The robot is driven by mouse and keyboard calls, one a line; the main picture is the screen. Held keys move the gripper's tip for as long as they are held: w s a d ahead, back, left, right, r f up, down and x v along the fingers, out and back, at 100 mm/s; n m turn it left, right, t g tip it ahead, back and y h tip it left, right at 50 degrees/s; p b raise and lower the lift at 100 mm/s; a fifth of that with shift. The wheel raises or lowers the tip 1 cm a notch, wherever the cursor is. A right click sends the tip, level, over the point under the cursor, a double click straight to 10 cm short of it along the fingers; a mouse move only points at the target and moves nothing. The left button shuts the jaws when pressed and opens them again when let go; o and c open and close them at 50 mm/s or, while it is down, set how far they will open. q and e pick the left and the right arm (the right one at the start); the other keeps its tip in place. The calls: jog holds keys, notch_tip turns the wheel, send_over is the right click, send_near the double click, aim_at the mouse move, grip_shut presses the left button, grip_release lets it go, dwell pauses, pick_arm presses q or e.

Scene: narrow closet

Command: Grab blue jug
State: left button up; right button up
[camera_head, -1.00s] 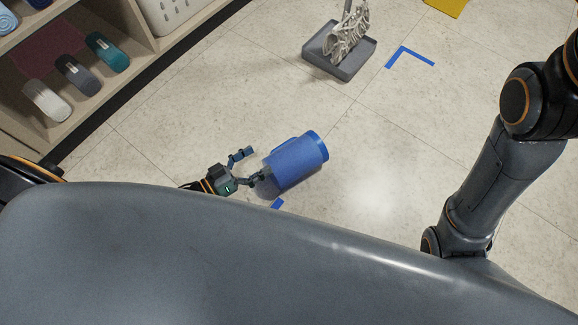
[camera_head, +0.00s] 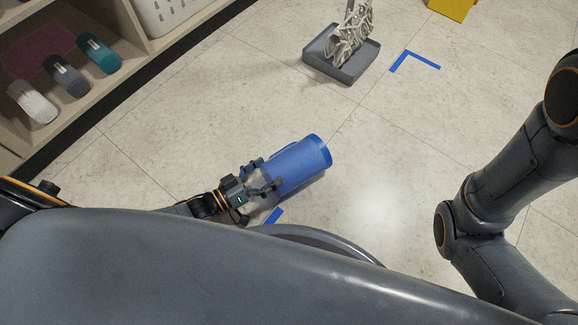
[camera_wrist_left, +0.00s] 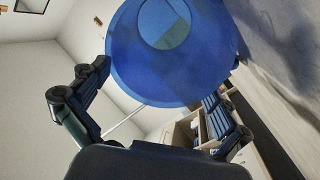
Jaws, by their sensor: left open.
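The blue jug (camera_head: 302,165) stands out against the pale floor in the middle of the head view, its long axis slanting to the upper right. I cannot tell if it is upright or lying. My left gripper (camera_head: 267,174) is open at the jug's lower-left side, with its fingers close to the jug; contact is not clear. In the left wrist view the jug's round end (camera_wrist_left: 125,50) fills the upper middle, ahead of the open left gripper (camera_wrist_left: 155,95). My right arm shows at the right of the head view, but its gripper is out of view.
A grey tray (camera_head: 318,62) with a mop head (camera_head: 355,35) stands beyond the jug. A shelf (camera_head: 150,70) with several bottles is at upper left. Blue floor tape (camera_head: 415,55) and a yellow object (camera_head: 452,8) lie farther off.

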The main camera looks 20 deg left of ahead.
aim_at(281, 163)
pick_arm(q)
jog(key=b+x, duration=0.1)
jog(key=x, duration=0.3)
jog(key=shift+s+f, duration=0.1)
jog(key=c, duration=1)
jog(key=shift+r, duration=0.25)
